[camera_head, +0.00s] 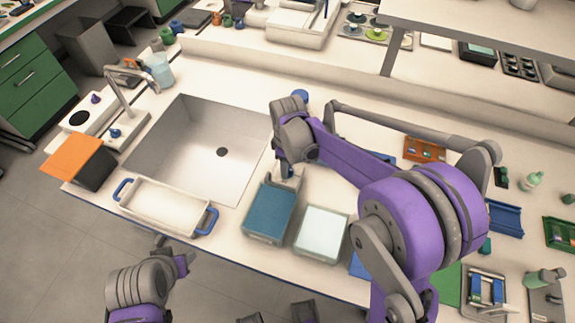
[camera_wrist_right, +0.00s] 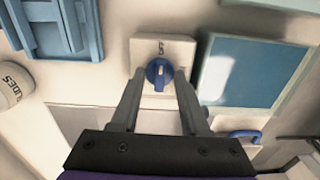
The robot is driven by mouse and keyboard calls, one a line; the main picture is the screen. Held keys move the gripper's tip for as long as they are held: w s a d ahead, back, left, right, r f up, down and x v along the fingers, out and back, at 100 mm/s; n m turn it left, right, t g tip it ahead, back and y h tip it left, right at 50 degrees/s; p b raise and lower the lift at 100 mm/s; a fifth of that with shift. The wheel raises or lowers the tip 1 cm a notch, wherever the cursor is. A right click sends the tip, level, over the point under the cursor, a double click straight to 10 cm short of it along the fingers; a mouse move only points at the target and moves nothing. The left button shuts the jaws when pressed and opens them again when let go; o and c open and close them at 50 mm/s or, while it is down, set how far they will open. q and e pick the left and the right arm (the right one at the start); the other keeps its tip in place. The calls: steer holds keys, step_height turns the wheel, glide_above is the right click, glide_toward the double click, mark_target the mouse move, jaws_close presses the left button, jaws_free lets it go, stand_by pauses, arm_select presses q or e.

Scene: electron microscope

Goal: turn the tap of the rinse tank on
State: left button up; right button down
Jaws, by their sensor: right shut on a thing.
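A tank with blue contents (camera_wrist_right: 246,74) lies right beside the plate. In the head view this blue tank (camera_head: 269,212) stands next to a pale-filled tank (camera_head: 321,232); my right gripper (camera_head: 287,173) is just behind it and hides the knob. My left gripper (camera_head: 180,262) is low at left, off the bench; its fingers are unclear.
A large sink (camera_head: 185,160) lies left of the tanks, with a faucet (camera_head: 120,95) beyond. A cream tray (camera_head: 166,205) with blue handles sits at the bench's front edge. In the wrist view, a blue rack (camera_wrist_right: 62,28) and a white lettered cylinder (camera_wrist_right: 12,84) are at left.

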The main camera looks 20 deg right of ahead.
steer(key=m+b, duration=0.1)
steer(key=m, duration=0.7)
steer(key=shift+m+b, duration=0.3)
steer(key=shift+b, duration=0.05)
steer(key=m, duration=0.4)
steer(key=shift+m+b, duration=0.3)
steer(key=shift+m, duration=2.3)
steer(key=shift+c, duration=1.9)
jaws_free()
